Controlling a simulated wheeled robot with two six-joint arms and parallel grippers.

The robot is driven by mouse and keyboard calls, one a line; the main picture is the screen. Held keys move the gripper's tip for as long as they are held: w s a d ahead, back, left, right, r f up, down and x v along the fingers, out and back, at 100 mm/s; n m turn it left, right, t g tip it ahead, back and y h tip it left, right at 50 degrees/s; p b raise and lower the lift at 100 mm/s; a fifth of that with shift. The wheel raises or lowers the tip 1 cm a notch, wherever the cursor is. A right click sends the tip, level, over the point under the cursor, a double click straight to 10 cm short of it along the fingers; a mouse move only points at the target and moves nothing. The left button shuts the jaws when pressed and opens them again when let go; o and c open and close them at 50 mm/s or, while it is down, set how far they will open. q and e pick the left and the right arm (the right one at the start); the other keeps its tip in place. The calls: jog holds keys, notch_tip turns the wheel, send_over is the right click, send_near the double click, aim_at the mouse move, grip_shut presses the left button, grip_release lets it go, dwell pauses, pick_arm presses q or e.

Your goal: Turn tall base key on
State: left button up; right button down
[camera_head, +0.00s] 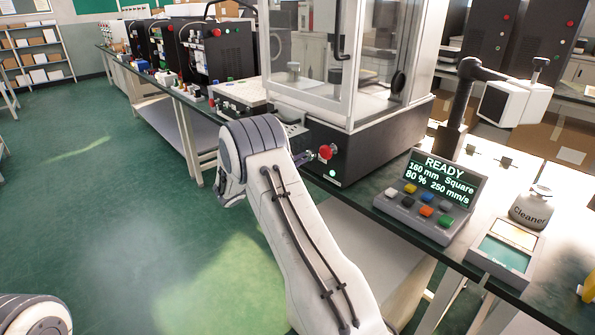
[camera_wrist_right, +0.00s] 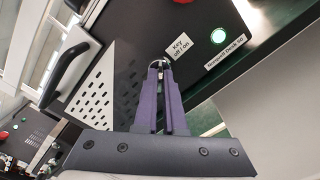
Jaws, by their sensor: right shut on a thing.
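The key (camera_wrist_right: 159,62) shows as a small metal piece at the fingertips in the right wrist view, on the dark panel of the machine base (camera_head: 352,150) beside a label (camera_wrist_right: 180,47) reading "Key off / on". My right gripper (camera_wrist_right: 160,70) is shut on the key, its purple fingers close together. The fingers hide most of the key, and I cannot tell how far it is turned. In the head view my right arm reaches the front of the tall glass-sided machine, and its wrist mostly hides the gripper. My left gripper is not in view.
A red button (camera_head: 326,151) and a lit green lamp (camera_wrist_right: 218,36) are close to the key. A control box (camera_head: 430,198) reading "READY" and a bottle marked "Cleaner" (camera_head: 531,208) stand on the bench to the right. Green floor (camera_head: 110,210) is clear to the left.

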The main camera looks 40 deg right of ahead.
jog(key=shift+f+m+b, duration=0.15)
jog(key=shift+m+b, duration=0.85)
jog(key=shift+b, duration=0.05)
jog(key=c, duration=1)
grip_release()
jog(key=shift+a, duration=0.15)
jog(key=a, duration=1)
jog(key=shift+s+a+p, duration=0.15)
jog(key=shift+s+p, duration=0.15)
jog(key=shift+s, duration=0.15)
